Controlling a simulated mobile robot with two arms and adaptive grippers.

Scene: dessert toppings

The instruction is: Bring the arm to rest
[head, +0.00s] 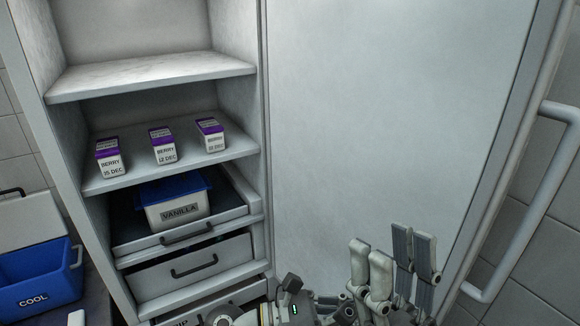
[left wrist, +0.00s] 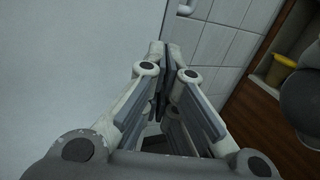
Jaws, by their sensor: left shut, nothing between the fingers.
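My left gripper (left wrist: 166,58) shows in the left wrist view, its fingertips together with nothing between them.
An open cabinet holds berry cartons (head: 163,147) on a shelf (head: 190,166). Below, a blue-lidded vanilla tub (head: 177,196) sits on a pulled-out drawer. A blue COOL bin (head: 40,275) is at left. A door handle (head: 530,200) is at right. The left wrist view shows a yellow cup (left wrist: 281,69).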

